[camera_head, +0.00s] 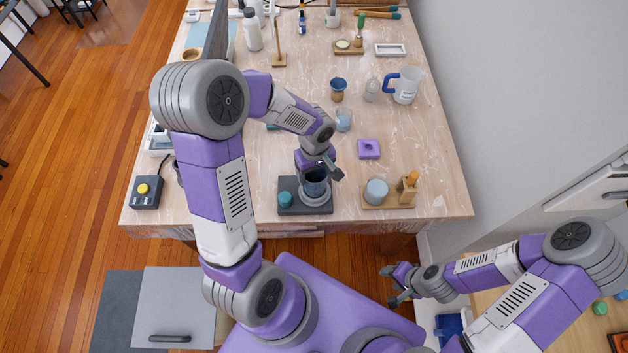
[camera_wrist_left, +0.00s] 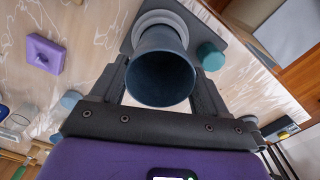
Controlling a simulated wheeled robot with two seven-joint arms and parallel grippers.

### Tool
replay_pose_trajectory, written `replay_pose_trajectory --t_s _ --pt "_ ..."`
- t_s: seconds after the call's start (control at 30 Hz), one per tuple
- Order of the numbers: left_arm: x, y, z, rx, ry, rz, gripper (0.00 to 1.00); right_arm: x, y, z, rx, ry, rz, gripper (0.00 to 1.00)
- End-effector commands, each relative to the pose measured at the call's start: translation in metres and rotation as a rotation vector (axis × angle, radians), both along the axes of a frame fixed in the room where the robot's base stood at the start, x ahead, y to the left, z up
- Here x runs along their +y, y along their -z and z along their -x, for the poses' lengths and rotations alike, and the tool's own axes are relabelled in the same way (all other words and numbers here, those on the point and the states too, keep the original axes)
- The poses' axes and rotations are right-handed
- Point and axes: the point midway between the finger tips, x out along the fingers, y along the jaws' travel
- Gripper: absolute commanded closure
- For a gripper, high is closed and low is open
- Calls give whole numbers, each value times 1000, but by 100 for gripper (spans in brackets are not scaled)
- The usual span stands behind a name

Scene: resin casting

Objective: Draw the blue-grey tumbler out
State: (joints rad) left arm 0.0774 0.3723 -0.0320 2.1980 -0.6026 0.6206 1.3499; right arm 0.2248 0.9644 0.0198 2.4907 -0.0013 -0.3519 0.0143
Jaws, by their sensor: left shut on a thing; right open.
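The blue-grey tumbler (camera_head: 314,182) stands upright at the grey ring (camera_head: 325,196) of a dark base plate (camera_head: 293,209) near the table's front edge. In the left wrist view the tumbler (camera_wrist_left: 160,76) shows its open mouth and dark inside. My left gripper (camera_head: 320,172) is shut on the tumbler, with one finger on each side of it. Whether its bottom is inside the ring or lifted clear, I cannot tell. My right gripper (camera_head: 393,285) is open and empty, off the table's front edge at the right.
A teal knob (camera_head: 285,199) sits on the base plate left of the ring. To the right are a wooden stand with a grey-blue cup (camera_head: 376,191) and a purple mould (camera_head: 368,149). A small clear cup (camera_head: 344,119) stands behind. A yellow-button box (camera_head: 146,191) is at the left.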

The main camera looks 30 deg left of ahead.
Motion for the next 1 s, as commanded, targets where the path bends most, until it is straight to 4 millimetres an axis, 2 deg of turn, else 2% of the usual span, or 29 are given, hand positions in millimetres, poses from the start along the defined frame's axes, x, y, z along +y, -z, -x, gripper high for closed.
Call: replay_pose_trajectory --t_s 0.47,1.0 --pt "0 -4 0 -1 0 -1 62 0 -2 0 0 0 0 49" --pt "0 -30 0 0 -1 0 62 0 -20 0 0 0 0 49"
